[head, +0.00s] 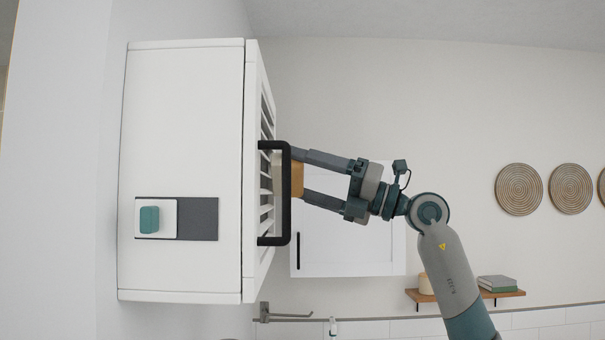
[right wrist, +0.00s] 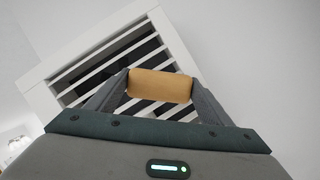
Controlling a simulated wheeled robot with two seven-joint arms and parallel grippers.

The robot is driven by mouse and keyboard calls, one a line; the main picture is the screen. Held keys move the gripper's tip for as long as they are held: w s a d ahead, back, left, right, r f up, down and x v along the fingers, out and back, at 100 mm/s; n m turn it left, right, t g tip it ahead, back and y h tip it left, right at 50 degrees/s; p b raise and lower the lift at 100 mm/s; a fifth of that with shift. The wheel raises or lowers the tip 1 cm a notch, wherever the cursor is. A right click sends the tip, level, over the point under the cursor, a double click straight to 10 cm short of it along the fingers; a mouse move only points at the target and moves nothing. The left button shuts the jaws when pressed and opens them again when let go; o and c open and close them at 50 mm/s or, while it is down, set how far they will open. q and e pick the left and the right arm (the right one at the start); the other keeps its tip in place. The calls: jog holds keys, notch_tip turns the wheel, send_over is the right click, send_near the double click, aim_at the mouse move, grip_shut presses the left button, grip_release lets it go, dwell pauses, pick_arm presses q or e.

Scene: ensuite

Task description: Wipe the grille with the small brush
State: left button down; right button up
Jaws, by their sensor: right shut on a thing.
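The white grille (head: 265,208) is on the right-hand face of a white box-like unit, with slanted slats and dark gaps. It fills the upper middle of the right wrist view (right wrist: 82,73). My right gripper (head: 300,175) is shut on the small brush (head: 297,181), whose tan back shows between the fingertips in the right wrist view (right wrist: 160,86). The brush is close against the slats, behind the black handle bar in the head view. Its bristle side is mostly hidden, so I cannot tell whether it touches the slats. My left gripper is not in view.
A black handle (head: 286,195) sticks out from the grille's face, close to the brush and fingers. A white cabinet (head: 345,255) and a wooden shelf (head: 465,295) are behind. The right side is open.

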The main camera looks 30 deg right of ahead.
jog(key=shift+w+d+p, duration=0.2)
jog(key=shift+w+d, duration=0.15)
jog(key=shift+w, duration=0.2)
jog(key=shift+w+d+p, duration=0.2)
jog(key=shift+w+d, duration=0.1)
jog(key=shift+w, duration=0.25)
jog(key=shift+d, duration=0.1)
jog(key=shift+s+d+b, duration=0.2)
jog(key=shift+s+d, duration=0.35)
jog(key=shift+d, duration=0.25)
jog(key=shift+s+d+b, duration=0.15)
jog(key=shift+s+d, duration=0.35)
jog(key=shift+d, duration=0.35)
jog(key=shift+s+d+b, duration=0.2)
jog(key=shift+s+d, duration=0.35)
jog(key=shift+d, duration=0.25)
jog(key=shift+d, duration=0.1)
jog(key=shift+s+d, duration=0.4)
jog(key=shift+d, duration=0.2)
jog(key=shift+s+d, duration=0.35)
jog(key=shift+d, duration=0.2)
